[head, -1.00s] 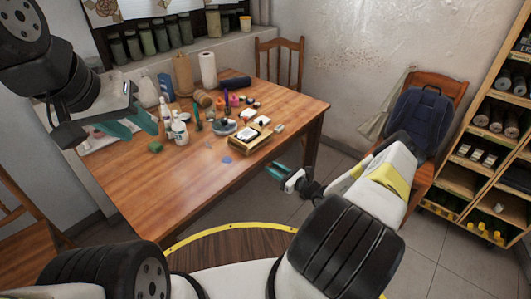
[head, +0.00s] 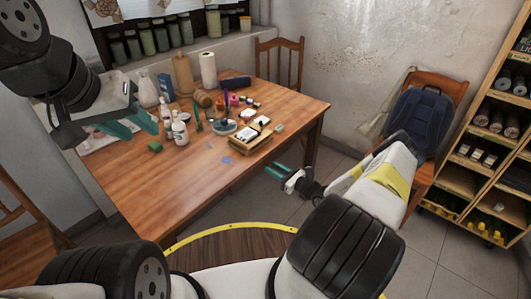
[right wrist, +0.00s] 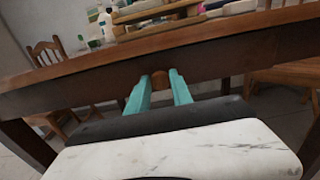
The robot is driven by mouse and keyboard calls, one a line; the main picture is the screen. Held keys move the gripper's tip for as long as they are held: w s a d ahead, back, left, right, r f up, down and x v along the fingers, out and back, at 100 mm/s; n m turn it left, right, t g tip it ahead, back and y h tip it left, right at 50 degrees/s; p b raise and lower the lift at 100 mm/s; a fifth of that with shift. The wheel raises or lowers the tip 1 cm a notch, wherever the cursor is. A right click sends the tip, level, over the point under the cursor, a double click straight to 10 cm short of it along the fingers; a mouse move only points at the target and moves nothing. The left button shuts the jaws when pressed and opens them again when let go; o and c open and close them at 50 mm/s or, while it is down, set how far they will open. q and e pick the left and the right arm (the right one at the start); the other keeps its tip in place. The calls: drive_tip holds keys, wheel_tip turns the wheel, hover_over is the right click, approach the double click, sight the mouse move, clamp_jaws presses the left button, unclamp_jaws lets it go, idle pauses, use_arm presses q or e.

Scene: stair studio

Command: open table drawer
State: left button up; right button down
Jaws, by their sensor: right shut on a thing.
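The wooden table (head: 145,185) fills the left and middle of the head view. In the right wrist view its dark front panel (right wrist: 225,65) runs across under the tabletop edge, with a small round brown knob (right wrist: 160,77) on it. My right gripper (right wrist: 161,82) has its teal fingers on either side of the knob, shut on it. In the head view the right gripper (head: 274,171) is low beside the table's right edge. No drawer gap can be made out. My left gripper (head: 130,124) is open and empty above the table's left part.
Bottles, jars, a paper roll (head: 208,69) and a small wooden tray (head: 250,138) stand on the tabletop. A chair with a blue backpack (head: 417,117) is at the right, beside a shelf (head: 470,150). Another chair (head: 278,58) stands behind the table. Floor right of the table is clear.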

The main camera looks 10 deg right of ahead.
drive_tip(key=shift+d, duration=0.1)
idle(0.3)
drive_tip(key=v, duration=2.3)
drive_tip(key=c, duration=1.2)
unclamp_jaws()
drive_tip(key=shift+o, duration=0.2)
drive_tip(key=v, duration=0.7)
drive_tip(key=shift+s+d, duration=0.2)
drive_tip(key=shift+s, duration=0.1)
